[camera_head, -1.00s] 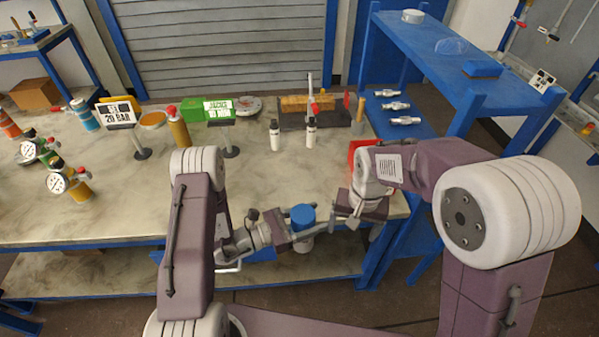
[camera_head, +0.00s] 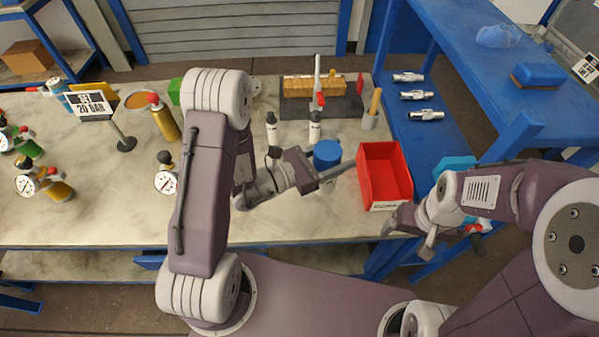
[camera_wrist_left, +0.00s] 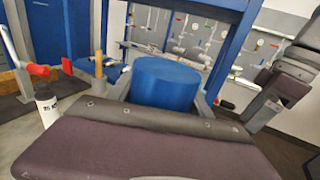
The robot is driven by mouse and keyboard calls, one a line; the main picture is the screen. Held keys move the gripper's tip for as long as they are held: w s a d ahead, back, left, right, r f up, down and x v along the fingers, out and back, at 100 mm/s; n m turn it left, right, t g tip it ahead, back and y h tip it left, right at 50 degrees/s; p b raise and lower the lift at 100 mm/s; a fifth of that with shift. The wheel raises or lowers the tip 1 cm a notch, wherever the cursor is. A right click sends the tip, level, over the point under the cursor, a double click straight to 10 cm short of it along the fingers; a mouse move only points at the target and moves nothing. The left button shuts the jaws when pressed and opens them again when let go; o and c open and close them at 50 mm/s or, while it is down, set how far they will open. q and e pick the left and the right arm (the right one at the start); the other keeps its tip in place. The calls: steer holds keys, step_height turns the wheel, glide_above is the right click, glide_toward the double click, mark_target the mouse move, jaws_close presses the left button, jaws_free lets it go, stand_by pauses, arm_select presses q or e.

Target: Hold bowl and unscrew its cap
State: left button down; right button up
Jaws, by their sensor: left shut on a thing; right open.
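The bowl's blue cap (camera_head: 327,153) shows in the head view just beyond the tips of my left gripper (camera_head: 325,178). In the left wrist view the blue cap (camera_wrist_left: 166,84) sits between the two grey fingers, apparently still on the bowl. My left gripper is shut on the bowl, whose body is mostly hidden below the cap by the fingers and wrist. My right gripper (camera_head: 393,223) is open, near the front edge of the table, right of the bowl and apart from it. Its fingertips are hard to make out.
An open red bin (camera_head: 385,204) stands right of the bowl, between the two grippers. White bottles (camera_head: 315,128) stand behind the bowl. A gauge valve (camera_head: 165,182) and a sign (camera_head: 92,103) are to the left. A blue shelf (camera_head: 500,110) rises at the right.

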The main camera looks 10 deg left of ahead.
arm_select(q)
steer(key=w+a+f, duration=0.4)
steer(key=a+f, duration=0.5)
steer(key=f, duration=0.1)
steer(key=shift+a, duration=0.25)
steer(key=shift+f, duration=0.1)
steer(key=shift+f, duration=0.15)
steer(key=shift+c, duration=2.2)
jaws_free()
